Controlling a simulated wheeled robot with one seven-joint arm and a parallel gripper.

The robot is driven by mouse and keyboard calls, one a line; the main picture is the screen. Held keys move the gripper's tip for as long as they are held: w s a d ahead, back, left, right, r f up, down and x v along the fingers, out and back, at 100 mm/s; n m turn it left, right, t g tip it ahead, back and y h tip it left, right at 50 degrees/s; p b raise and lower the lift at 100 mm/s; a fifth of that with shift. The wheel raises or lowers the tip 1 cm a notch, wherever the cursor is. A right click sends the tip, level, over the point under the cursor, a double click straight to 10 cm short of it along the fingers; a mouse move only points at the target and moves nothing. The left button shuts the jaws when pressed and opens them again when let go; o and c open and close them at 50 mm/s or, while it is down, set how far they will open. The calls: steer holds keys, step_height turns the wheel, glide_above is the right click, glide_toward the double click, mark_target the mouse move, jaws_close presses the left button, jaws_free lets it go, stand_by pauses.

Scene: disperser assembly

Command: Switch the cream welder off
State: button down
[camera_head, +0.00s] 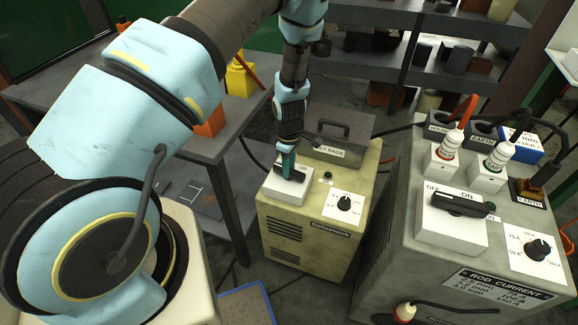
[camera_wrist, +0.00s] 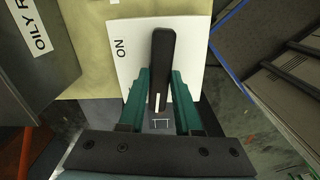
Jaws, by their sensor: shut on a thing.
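The cream welder (camera_head: 305,240) stands on the floor in the middle of the head view. Its white switch plate (camera_head: 277,188) is on the top left and also shows in the wrist view (camera_wrist: 198,45). The plate carries an ON label; any OFF label is hidden. My gripper (camera_head: 288,168) points down at the plate. In the wrist view its teal fingers (camera_wrist: 160,80) are shut on the black switch handle (camera_wrist: 161,50), one on each side. The handle runs lengthwise between the fingers, with ON to its left in that view.
A dark box labelled oily rags (camera_head: 338,135) sits on the welder's back, close behind my gripper. A dial (camera_head: 344,203) is at its right. A larger grey welder (camera_head: 420,245) with its own switch (camera_head: 458,204) stands right. A dark table (camera_head: 225,140) stands left.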

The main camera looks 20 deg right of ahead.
steer(key=shift+n, duration=0.7)
steer(key=c, duration=0.6)
jaws_free()
step_height(320, 180, up, 11)
steer(key=b, duration=0.1)
steer(key=shift+f, duration=0.1)
